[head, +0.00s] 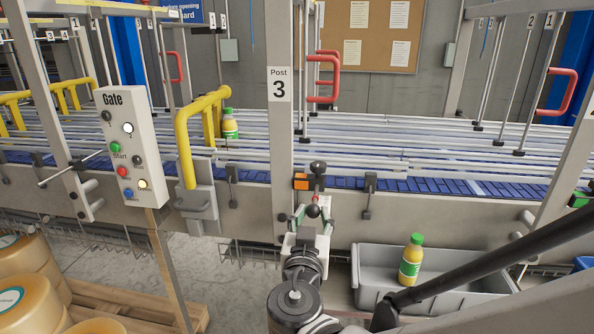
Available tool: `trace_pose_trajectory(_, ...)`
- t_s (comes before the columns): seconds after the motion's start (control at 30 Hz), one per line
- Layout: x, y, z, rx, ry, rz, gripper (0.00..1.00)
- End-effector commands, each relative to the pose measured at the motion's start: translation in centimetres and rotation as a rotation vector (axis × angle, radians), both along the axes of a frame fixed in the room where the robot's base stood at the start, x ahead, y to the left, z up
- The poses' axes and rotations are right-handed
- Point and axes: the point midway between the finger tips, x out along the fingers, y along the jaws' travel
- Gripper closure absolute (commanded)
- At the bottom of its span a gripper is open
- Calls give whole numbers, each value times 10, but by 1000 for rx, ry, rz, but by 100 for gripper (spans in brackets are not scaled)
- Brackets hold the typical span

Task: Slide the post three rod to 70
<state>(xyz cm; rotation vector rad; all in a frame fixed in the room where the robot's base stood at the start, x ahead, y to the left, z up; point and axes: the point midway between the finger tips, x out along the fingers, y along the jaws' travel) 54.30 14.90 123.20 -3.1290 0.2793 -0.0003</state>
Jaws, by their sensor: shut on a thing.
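The post labelled Post 3 (279,120) stands upright at the centre of the head view. Beside its lower part is a small orange indicator (302,182), whose reading is too small to make out. A dark clamp knob (318,167) sits just above and right of the indicator. The post three rod ends toward me in a black ball knob (313,211), with a bit of red just behind it. My gripper (312,214) is shut on the rod at this knob, in front of the conveyor edge. The rest of the rod is mostly hidden or hard to trace.
The blue conveyor (450,186) with metal guide rails runs across behind. A yellow-railed gate (187,150) and a control box (127,145) stand at left. A grey tray (370,270) with a green-capped bottle (411,260) lies at right. Another bottle (229,124) stands on the conveyor.

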Motion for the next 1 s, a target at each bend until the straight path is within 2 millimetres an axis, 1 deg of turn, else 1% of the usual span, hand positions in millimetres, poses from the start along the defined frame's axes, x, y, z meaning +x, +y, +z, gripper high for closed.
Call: trace_pose_trajectory(1.0, 17, -3, 0, 0, 0, -1, 98)
